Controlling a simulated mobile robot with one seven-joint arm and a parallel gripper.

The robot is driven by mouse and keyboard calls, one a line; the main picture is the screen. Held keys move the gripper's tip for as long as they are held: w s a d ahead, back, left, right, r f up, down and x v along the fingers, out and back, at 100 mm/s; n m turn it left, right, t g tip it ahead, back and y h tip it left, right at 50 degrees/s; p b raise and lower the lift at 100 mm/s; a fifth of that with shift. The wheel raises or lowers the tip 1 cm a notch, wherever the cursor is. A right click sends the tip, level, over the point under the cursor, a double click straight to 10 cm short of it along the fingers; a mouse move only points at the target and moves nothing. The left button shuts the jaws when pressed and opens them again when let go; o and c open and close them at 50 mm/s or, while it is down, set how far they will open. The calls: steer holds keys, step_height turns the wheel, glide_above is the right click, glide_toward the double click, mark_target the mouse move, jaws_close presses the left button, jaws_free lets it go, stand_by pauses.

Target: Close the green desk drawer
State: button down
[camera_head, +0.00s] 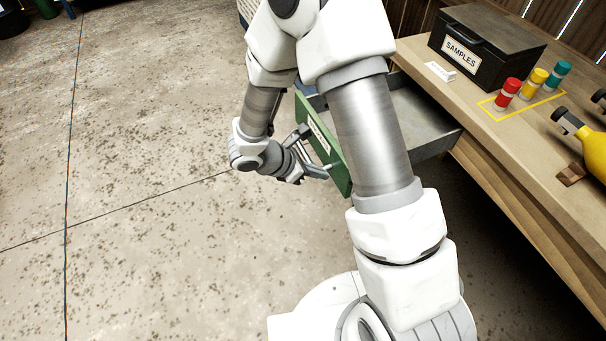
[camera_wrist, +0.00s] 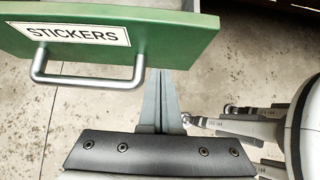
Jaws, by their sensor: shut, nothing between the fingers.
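The green desk drawer (camera_head: 340,172) stands pulled out from the wooden desk, its grey inside (camera_head: 430,118) showing behind my arm. In the wrist view its green front (camera_wrist: 185,35) bears a STICKERS label and a metal bar handle (camera_wrist: 90,80). My gripper (camera_head: 326,171) is at the outer side of the drawer front, near its lower right part in the head view. In the wrist view my gripper (camera_wrist: 167,75) is shut and empty, its fingertips at the lower edge of the green front, just right of the handle. I cannot tell whether they touch it.
The wooden desk (camera_head: 520,190) holds a black SAMPLES box (camera_head: 485,45), a small white card (camera_head: 440,71), red (camera_head: 507,94), yellow (camera_head: 534,83) and teal (camera_head: 557,75) containers, and a yellow cylinder (camera_head: 590,150). Open concrete floor (camera_head: 150,130) lies to the left.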

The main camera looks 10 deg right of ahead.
steer(key=shift+w+d, duration=0.25)
steer(key=shift+d, duration=0.7)
steer(key=shift+d, duration=0.1)
steer(key=w+d, duration=0.3)
steer(key=d, duration=0.8)
steer(key=w+d+b, duration=0.1)
steer(key=w+d, duration=0.2)
steer(key=d, duration=0.8)
steer(key=w+d+b, duration=0.1)
steer(key=w+d, duration=0.2)
steer(key=d, duration=0.8)
steer(key=shift+d, duration=0.2)
steer(key=shift+d+r, duration=0.15)
steer(key=shift+d, duration=0.15)
